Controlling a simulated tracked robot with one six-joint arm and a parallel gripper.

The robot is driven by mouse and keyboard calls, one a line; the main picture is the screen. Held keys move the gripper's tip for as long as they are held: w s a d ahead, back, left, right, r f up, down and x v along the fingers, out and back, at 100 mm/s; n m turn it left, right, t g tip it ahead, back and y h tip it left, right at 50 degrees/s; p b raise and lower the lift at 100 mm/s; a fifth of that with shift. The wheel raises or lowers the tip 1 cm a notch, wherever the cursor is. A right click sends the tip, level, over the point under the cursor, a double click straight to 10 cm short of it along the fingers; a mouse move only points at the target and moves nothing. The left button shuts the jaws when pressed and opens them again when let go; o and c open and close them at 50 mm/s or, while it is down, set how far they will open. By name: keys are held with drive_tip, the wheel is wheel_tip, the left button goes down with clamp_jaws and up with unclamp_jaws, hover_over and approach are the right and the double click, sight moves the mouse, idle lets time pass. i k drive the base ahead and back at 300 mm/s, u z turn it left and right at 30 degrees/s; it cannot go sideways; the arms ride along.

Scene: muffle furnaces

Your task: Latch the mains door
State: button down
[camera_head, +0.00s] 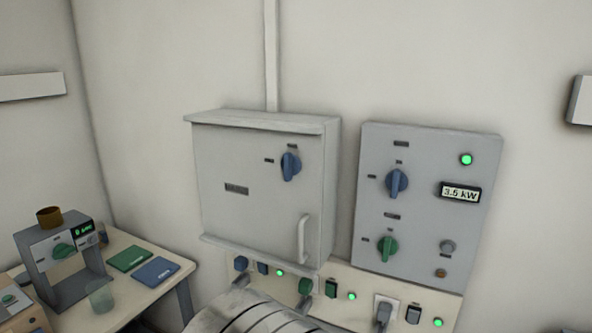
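The mains door (248,190) is the grey front of a wall box in the middle of the view. It looks closed against the box. A blue latch knob (290,165) sits at its upper right, with its grip roughly upright and small dark labels above and to the left of it. A pale vertical handle (303,239) is at the lower right of the door. Part of my arm shows at the bottom centre, below the box. My gripper is not visible.
A grey panel (425,210) with blue and green knobs and a "3.5 kW" display is right of the box. Below runs a strip (340,275) with sockets, switches and green lights. A table (115,285) at left holds a device, a glass and two booklets.

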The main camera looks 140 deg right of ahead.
sight(291, 165)
drive_tip(key=z, duration=5.3)
drive_tip(key=i, duration=0.4)
drive_tip(key=u, duration=0.25)
